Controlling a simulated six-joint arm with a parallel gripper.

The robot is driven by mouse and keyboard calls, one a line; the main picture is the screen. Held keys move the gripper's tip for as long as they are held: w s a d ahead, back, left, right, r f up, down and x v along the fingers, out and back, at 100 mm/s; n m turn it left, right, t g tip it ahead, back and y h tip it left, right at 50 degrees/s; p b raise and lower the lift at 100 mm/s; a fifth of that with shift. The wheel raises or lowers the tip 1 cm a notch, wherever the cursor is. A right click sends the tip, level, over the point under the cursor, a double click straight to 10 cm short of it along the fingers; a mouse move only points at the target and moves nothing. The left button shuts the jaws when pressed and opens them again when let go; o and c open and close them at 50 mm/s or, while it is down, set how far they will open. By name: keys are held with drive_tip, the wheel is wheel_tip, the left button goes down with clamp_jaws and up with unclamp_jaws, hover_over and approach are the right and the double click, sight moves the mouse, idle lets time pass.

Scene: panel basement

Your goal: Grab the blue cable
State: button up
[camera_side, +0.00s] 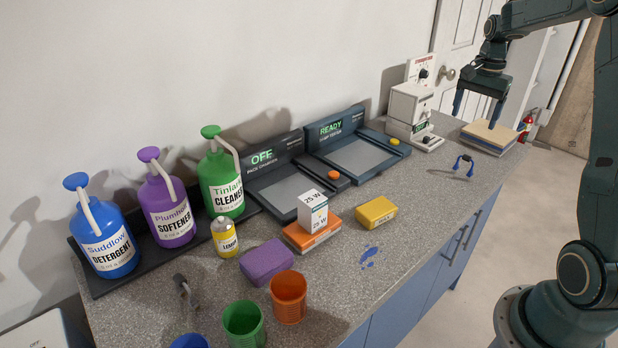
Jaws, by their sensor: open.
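A small blue arched piece (464,159), which looks like the blue cable, stands on the grey speckled counter near its right end. Its ends look paler, and its fine shape is too small to tell. My gripper (477,113) hangs above the counter, above and slightly right of the blue piece and apart from it. Its two dark fingers point down and are spread, with nothing visible between them.
A tan-topped block (490,136) lies right of the blue piece, and a white device (408,108) stands behind it. A yellow block (376,212) and a blue splotch (368,257) lie nearer. The counter's front edge (440,220) is close to the blue piece.

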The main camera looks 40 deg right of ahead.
sight(468, 155)
drive_tip(key=d, duration=0.1)
drive_tip(key=d+f, duration=0.1)
drive_tip(key=d+f+m, duration=0.1)
drive_tip(key=shift+s, duration=0.3)
drive_tip(key=shift+f, duration=0.15)
drive_tip(key=shift+f, duration=4.2)
drive_tip(key=shift+f, duration=2.55)
drive_tip(key=c, duration=1.1)
drive_tip(key=shift+r, duration=0.15)
